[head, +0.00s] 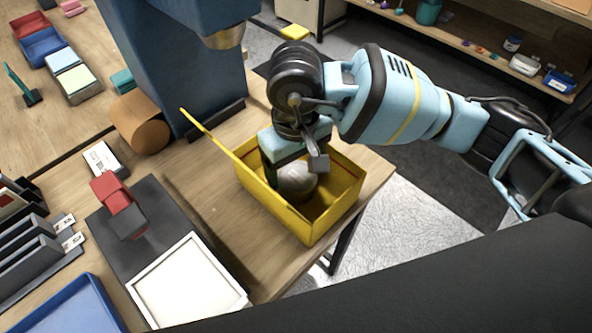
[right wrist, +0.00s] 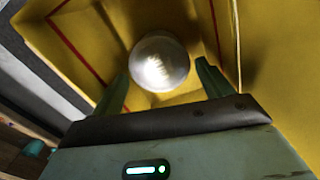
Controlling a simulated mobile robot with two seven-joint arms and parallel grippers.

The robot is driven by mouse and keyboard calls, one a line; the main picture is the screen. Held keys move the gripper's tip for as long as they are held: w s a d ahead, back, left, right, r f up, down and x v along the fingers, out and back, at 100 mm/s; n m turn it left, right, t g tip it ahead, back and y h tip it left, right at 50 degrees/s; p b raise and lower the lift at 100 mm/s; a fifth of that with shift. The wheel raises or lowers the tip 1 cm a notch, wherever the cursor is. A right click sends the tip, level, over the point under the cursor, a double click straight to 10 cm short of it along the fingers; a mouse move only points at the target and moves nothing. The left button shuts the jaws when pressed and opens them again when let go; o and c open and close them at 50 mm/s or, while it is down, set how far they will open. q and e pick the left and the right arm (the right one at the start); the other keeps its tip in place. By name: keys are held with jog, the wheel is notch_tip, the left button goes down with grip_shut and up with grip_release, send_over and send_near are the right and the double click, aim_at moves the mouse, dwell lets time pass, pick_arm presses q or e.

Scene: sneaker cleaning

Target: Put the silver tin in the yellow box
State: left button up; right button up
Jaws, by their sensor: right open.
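The yellow box (head: 318,222) stands open on the wooden table near its right edge, with its lid tipped back to the left. The round silver tin (head: 298,183) is inside the box, partly hidden by my right gripper (head: 292,168). In the right wrist view the tin (right wrist: 159,62) shows as a shiny disc between and just beyond the two green fingers, with yellow box walls (right wrist: 275,60) around it. My right gripper (right wrist: 163,82) is open and reaches down into the box. I cannot tell whether the fingers touch the tin. My left gripper is not in view.
A big blue machine (head: 180,60) stands behind the box, with a brown cylinder (head: 140,122) beside it.

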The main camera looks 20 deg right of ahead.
aim_at(295, 175)
notch_tip(295, 175, up, 10)
jog(key=shift+f, duration=0.2)
